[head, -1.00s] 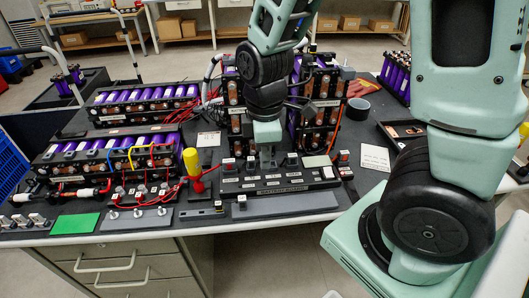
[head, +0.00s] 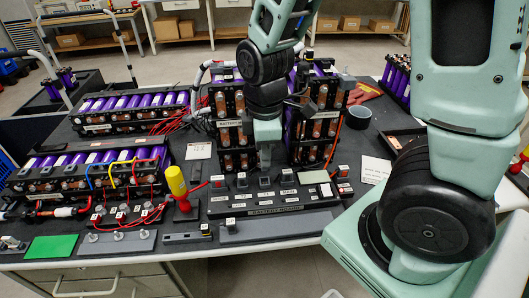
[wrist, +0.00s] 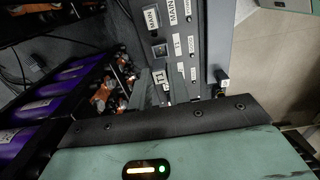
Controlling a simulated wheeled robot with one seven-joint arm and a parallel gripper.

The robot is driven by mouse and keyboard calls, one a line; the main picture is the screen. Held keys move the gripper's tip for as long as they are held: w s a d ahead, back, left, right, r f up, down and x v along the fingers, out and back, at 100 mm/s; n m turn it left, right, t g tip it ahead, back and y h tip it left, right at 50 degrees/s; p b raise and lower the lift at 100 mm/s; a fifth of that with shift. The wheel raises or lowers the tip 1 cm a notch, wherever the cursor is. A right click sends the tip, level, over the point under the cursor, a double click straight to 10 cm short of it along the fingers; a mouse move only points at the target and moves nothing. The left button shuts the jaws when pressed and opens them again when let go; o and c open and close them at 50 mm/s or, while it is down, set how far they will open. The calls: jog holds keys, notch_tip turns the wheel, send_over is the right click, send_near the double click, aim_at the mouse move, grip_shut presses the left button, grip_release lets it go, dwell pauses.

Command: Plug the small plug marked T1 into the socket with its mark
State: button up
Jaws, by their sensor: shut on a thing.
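My gripper (head: 266,160) points down over the back of the black busbar panel (head: 300,201), close to its row of upright blocks. In the wrist view my gripper's fingers (wrist: 158,88) reach towards the panel (wrist: 187,57), beside white labels. One label (wrist: 152,18) reads MAIN. A dark square socket (wrist: 159,50) shows nearby. I cannot tell from the head view which socket lies under the plug, or whether it touches the panel.
A yellow-handled tool (head: 176,181) stands left of the panel. Battery modules with purple cells (head: 90,170) lie at the left, and tall copper-busbar racks (head: 320,115) stand behind my gripper. A small labelled block (head: 231,225) sits at the panel's front edge. A white card (head: 376,170) lies right.

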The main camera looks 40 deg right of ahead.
aim_at(265, 169)
notch_tip(265, 169, down, 4)
jog(key=b, duration=0.2)
jog(key=shift+r+b, duration=0.15)
jog(key=shift+b, duration=0.25)
jog(key=shift+r, duration=0.25)
jog(key=shift+s+p, duration=0.1)
jog(key=shift+p, duration=0.2)
jog(key=shift+f, duration=0.3)
jog(key=shift+f+b, duration=0.55)
jog(key=shift+b, duration=0.05)
jog(key=shift+f, duration=0.2)
jog(key=o, duration=0.9)
jog(key=shift+r, duration=0.15)
